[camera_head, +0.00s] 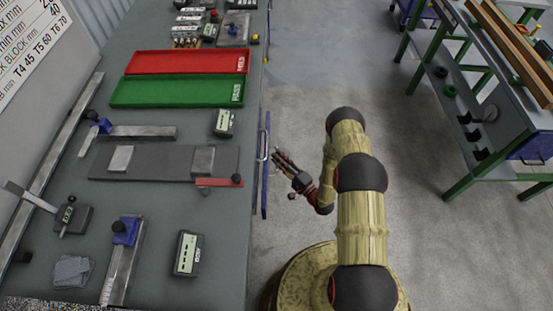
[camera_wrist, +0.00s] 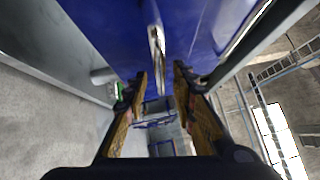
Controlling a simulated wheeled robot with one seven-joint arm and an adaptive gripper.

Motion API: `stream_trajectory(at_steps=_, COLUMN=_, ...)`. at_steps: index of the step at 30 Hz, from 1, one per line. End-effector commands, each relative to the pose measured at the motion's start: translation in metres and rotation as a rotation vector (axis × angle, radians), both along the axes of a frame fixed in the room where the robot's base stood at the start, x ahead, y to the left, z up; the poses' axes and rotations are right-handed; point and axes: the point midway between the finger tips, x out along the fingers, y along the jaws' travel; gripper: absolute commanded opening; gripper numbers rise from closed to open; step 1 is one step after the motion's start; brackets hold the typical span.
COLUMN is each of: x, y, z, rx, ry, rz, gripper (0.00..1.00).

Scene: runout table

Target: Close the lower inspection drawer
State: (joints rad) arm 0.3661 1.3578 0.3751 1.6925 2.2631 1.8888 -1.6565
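A blue drawer front (camera_head: 265,178) juts out a little from the right edge of the table in the head view, with a pale bar handle (camera_head: 263,146) on it. My gripper (camera_head: 277,161) is just right of this front. In the wrist view a blue drawer face (camera_wrist: 110,35) fills the top, and a metal handle (camera_wrist: 157,45) stands out from it. My gripper (camera_wrist: 160,78) has its two fingers apart, one on each side of the handle's line. I cannot tell whether they touch the handle or the face. The drawer's inside is hidden.
The grey table (camera_head: 215,235) carries a green tray (camera_head: 180,91), a red tray (camera_head: 187,61), gauges and metal blocks. Bare floor (camera_head: 300,110) lies right of the table. A green-framed bench (camera_head: 490,110) stands at the far right.

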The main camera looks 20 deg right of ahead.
Motion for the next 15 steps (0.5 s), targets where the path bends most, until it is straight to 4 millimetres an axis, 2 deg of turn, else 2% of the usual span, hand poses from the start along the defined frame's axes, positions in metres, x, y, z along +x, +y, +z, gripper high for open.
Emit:
stream_trajectory(at_steps=4, x=0.0083, y=0.0044, z=0.0009, rx=-0.001, ry=0.0, rz=0.0, gripper=0.26)
stream_trajectory(at_steps=12, x=0.0097, y=0.005, z=0.0017, rx=0.0, ry=0.0, rz=0.0, gripper=0.26)
stream_trajectory(at_steps=15, x=0.0096, y=0.005, z=0.0016, rx=0.0, ry=0.0, rz=0.0, gripper=0.21)
